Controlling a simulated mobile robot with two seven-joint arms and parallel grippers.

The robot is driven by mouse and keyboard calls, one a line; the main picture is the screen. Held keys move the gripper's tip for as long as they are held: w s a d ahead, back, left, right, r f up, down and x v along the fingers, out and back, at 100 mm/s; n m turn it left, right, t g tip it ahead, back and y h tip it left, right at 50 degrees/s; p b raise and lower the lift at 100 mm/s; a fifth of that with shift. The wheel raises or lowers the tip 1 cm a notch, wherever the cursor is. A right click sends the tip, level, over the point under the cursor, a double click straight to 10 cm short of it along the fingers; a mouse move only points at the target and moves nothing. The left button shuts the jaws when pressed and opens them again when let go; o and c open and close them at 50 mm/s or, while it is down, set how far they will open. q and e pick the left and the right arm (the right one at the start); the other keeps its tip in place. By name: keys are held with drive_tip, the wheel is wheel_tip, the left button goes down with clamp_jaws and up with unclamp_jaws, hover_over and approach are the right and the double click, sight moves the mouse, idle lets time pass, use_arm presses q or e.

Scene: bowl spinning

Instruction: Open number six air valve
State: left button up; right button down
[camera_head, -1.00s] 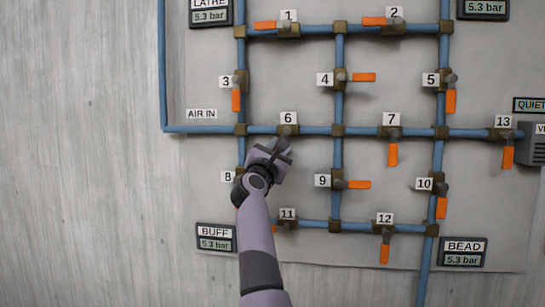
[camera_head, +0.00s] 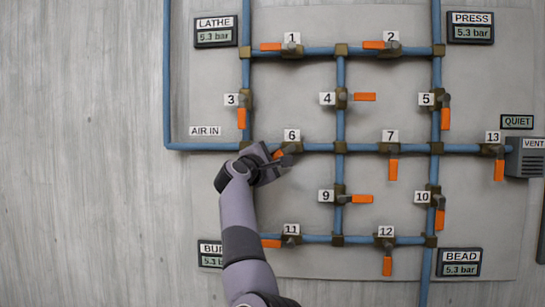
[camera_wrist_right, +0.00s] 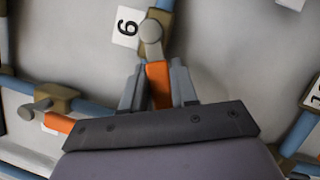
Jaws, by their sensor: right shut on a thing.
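Valve 6 (camera_head: 291,147) sits on the middle horizontal blue pipe, under its white number 6 label (camera_head: 292,135). Its orange handle (camera_head: 278,154) slants down and left from the hub. My right gripper (camera_head: 284,161) is at this handle, just below and left of the hub. In the right wrist view, the round hub (camera_wrist_right: 151,32) and the 6 label (camera_wrist_right: 126,27) show above my right gripper (camera_wrist_right: 157,88). The orange handle (camera_wrist_right: 158,84) lies between its two grey fingers, which are shut on it. My left gripper is not in view.
Valve 7 (camera_head: 391,148), with its handle down, is to the right on the same pipe. Valve 11 (camera_head: 290,238) is below. My right arm covers the valve 8 area and part of the BUFF gauge (camera_head: 210,256). Another orange handle (camera_wrist_right: 59,122) is left of my gripper in the wrist view.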

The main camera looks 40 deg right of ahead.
drive_tip(key=shift+w+r+m+p, duration=0.1)
drive_tip(key=shift+r+m+p, duration=0.6)
drive_tip(key=shift+m, duration=0.2)
drive_tip(key=shift+a+r+m+g+y+p, duration=0.1)
drive_tip(key=shift+r+m+g+y+p, duration=0.1)
drive_tip(key=shift+m+g+y+p, duration=0.15)
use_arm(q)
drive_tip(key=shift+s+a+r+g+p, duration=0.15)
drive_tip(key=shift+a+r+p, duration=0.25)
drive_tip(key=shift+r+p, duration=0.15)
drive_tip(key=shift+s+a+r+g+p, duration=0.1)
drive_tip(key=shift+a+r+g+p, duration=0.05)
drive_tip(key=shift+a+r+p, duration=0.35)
use_arm(e)
drive_tip(key=shift+w+r+m+g+y, duration=0.15)
drive_tip(key=shift+r+m+y, duration=0.1)
drive_tip(key=shift+m, duration=0.45)
drive_tip(key=shift+s+r+m+g+y, duration=0.1)
drive_tip(key=shift+m+y, duration=0.1)
drive_tip(key=shift+m, duration=0.45)
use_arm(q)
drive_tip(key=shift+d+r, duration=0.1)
use_arm(e)
drive_tip(key=c, duration=1)
unclamp_jaws()
drive_tip(key=shift+o, duration=0.2)
drive_tip(key=shift+a+f, duration=0.1)
drive_tip(key=shift+f, duration=0.05)
